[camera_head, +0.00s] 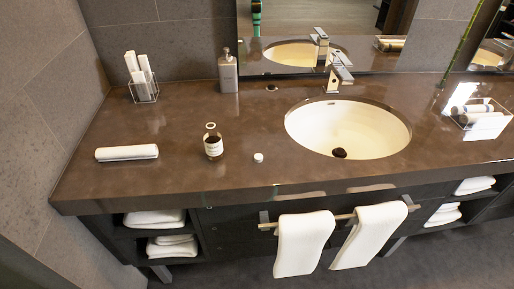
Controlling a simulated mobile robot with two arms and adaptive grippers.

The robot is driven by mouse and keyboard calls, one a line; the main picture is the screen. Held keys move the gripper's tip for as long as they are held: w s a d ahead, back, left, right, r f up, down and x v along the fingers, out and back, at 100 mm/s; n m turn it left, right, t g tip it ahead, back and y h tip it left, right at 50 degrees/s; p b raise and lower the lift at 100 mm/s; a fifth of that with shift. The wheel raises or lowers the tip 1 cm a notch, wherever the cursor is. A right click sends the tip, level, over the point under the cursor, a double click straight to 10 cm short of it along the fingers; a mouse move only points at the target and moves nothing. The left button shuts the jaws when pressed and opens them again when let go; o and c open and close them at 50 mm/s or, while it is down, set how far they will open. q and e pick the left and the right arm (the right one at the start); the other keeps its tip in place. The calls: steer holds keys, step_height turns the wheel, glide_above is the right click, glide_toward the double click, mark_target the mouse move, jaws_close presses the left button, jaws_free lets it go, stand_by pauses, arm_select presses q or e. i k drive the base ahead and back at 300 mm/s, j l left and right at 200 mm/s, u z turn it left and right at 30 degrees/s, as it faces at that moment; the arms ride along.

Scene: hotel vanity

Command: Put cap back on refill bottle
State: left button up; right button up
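A small dark brown refill bottle (213,143) with a white label stands upright on the brown countertop, left of the sink. Its neck looks open, with no cap on it. A small white cap (258,157) lies on the counter to the right of the bottle, apart from it, near the front edge. Neither of my grippers shows in the head view.
A white rolled towel (127,153) lies left of the bottle. A grey dispenser (228,72) and a clear holder (146,93) stand at the back. The sink (346,121) is right of the cap. Towels (303,242) hang from a front rail. Counter around the bottle is clear.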

mark_target(213, 139)
steer(key=i+l+u, duration=0.2)
steer(key=l, duration=0.15)
steer(key=i+l+u, duration=0.15)
steer(key=l, duration=0.2)
steer(key=i+l+u, duration=0.2)
steer(key=l, duration=0.2)
steer(key=l+u, duration=0.15)
steer(key=l, duration=0.2)
steer(key=i+l+u, duration=0.2)
steer(key=l, duration=0.25)
steer(key=k, duration=0.1)
